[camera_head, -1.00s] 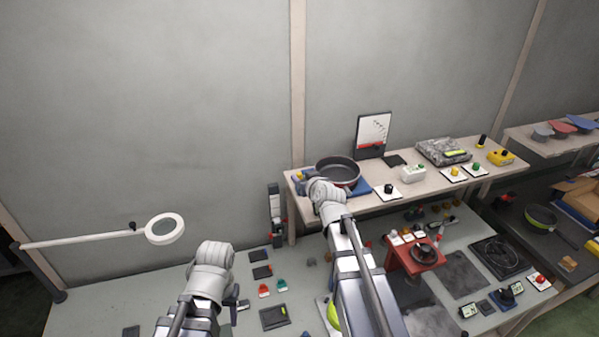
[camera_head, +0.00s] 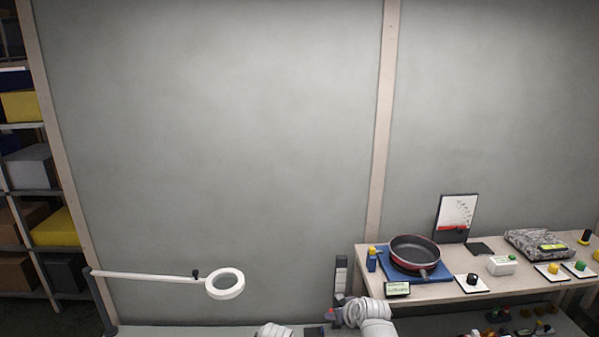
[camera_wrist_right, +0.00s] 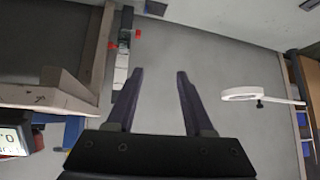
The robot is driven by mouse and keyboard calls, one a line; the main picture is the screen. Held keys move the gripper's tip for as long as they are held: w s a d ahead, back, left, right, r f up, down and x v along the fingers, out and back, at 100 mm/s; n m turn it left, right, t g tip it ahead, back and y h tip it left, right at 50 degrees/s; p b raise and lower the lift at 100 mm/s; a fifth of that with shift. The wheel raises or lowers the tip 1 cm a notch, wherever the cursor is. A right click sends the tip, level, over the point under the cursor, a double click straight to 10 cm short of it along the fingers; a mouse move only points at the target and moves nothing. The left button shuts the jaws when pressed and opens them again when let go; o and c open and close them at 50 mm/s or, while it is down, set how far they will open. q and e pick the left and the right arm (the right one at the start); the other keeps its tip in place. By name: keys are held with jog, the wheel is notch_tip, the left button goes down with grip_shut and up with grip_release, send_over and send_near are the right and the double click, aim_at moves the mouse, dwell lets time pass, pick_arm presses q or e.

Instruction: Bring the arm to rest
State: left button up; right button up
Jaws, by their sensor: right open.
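My right gripper (camera_wrist_right: 158,88) shows in the right wrist view with its two dark fingers spread apart and nothing between them. A plain grey surface lies behind the gap. My left gripper is out of view. A dark pan with a red rim (camera_head: 415,254) sits on a blue plate (camera_head: 437,273) on the shelf, apart from my right arm.
The raised shelf (camera_head: 450,292) at the right holds a small display (camera_head: 397,289), a sign (camera_head: 456,217) and several buttons. A white ring lamp (camera_head: 226,284) reaches in from the left; it also shows in the right wrist view (camera_wrist_right: 243,94). Storage racks (camera_head: 55,185) stand at far left.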

pick_arm(q)
notch_tip(320, 180, down, 13)
jog(key=b, duration=1)
jog(key=shift+b, duration=0.4)
pick_arm(e)
jog(key=s+a+f+g+h, duration=0.2)
jog(key=s+a+f+g, duration=0.1)
jog(key=s+f, duration=0.6)
jog(key=s+a+f+n+g+h, duration=0.1)
jog(key=s+a+f+g, duration=0.2)
jog(key=s+f, duration=0.6)
jog(key=s+g, duration=0.2)
jog(key=s, duration=0.1)
jog(key=shift+s+f+g+h, duration=0.3)
jog(key=shift+h, duration=0.1)
